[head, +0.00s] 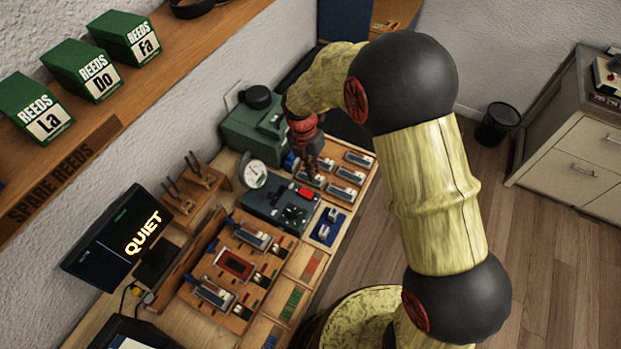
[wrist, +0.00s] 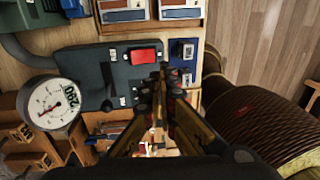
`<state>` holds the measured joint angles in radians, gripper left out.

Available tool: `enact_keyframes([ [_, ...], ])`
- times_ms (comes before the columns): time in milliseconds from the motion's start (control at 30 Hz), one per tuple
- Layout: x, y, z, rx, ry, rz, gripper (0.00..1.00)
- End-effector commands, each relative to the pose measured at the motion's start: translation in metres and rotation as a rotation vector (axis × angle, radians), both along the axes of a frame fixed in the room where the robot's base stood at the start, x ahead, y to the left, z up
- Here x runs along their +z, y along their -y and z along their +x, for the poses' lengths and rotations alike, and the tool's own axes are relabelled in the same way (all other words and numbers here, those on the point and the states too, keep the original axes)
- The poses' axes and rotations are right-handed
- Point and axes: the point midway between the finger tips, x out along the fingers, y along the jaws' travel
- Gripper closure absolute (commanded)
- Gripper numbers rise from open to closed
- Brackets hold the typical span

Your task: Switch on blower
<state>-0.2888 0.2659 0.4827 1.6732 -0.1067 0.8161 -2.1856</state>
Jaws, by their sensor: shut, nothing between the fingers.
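A dark blue-grey unit (head: 268,205) with a red rocker switch (head: 306,193) sits on the workbench. In the wrist view, the unit (wrist: 85,75) fills the upper middle, and its red switch (wrist: 146,56) is clearly visible. I cannot tell the switch's position. A round white dial gauge (head: 252,174) stands beside the unit and also shows in the wrist view (wrist: 54,104). My gripper (head: 314,168) is shut and empty, above the bench near the switch. In the wrist view, its fingertips (wrist: 164,72) appear just below and right of the switch, which they do not cover.
A green box (head: 245,133) stands behind the unit. Several small reed holders lie around, some in a wooden tray (head: 212,275). A blue pad (head: 331,226) lies right of the unit. A lit QUIET screen (head: 115,235) stands at left. A shelf (head: 190,50) runs along the wall.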

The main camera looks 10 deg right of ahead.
Motion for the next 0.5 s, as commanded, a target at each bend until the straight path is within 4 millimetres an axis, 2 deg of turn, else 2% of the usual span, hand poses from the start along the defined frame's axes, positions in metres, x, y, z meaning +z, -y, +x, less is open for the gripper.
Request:
enact_keyframes([
  [33,0.008,0.001,0.0,-0.001,0.001,0.0,1.0],
  [200,0.022,0.003,-0.002,-0.001,-0.001,0.0,1.0],
  [500,0.025,0.003,-0.002,0.0,-0.002,-0.001,1.0],
])
